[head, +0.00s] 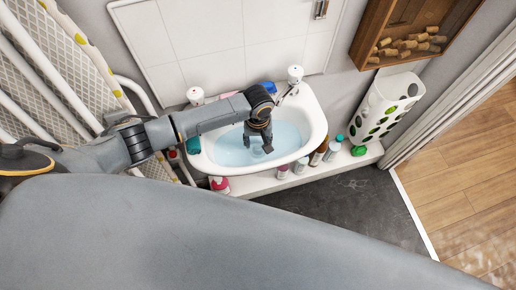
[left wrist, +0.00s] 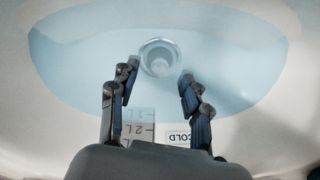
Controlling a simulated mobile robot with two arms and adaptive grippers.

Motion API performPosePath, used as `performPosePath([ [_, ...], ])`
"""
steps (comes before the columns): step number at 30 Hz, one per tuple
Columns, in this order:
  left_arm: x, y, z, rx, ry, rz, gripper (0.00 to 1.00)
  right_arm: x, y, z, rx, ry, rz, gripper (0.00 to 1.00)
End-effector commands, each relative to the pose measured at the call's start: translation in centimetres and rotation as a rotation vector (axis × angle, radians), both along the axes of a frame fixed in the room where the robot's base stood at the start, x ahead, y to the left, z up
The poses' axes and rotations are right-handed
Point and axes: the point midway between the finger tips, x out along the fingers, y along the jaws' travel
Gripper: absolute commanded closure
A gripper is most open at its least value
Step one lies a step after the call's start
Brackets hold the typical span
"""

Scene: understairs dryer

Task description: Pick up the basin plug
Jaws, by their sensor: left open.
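The white basin (head: 309,104) holds pale blue water. In the left wrist view a round metal-rimmed piece with a pale centre, which looks like the basin plug (left wrist: 159,57) in its drain, lies at the bottom under the water. My left gripper (head: 261,148) points down over the basin. In the left wrist view my left gripper (left wrist: 157,82) is open and empty, its two fingers on either side of and short of the plug. In the head view the gripper largely hides the plug. My right gripper is not in view.
Two white-topped taps (head: 195,95) stand at the basin's back edge. Several bottles (head: 318,155) line the ledge in front. A tilted white holder (head: 386,105) stands right, below a wooden box (head: 408,30) of corks. A label reading COLD (left wrist: 180,138) shows.

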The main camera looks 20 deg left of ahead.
Motion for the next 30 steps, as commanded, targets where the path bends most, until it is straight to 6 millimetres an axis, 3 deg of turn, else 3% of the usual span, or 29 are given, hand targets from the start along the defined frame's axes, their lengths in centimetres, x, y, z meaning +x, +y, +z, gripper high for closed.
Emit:
performPosePath([
  [6,-0.1,-0.1,-2.4,0.0,-0.001,0.0,0.53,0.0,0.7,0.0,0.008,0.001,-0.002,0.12],
  [13,0.0,0.0,-2.5,0.001,-0.002,-0.001,0.53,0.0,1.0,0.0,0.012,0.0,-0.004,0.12],
  [20,0.0,0.0,-2.5,0.001,-0.002,0.0,0.97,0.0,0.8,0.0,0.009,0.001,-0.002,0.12],
  [30,0.0,0.0,-2.2,0.0,-0.002,-0.001,1.0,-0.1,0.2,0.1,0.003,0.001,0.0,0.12],
])
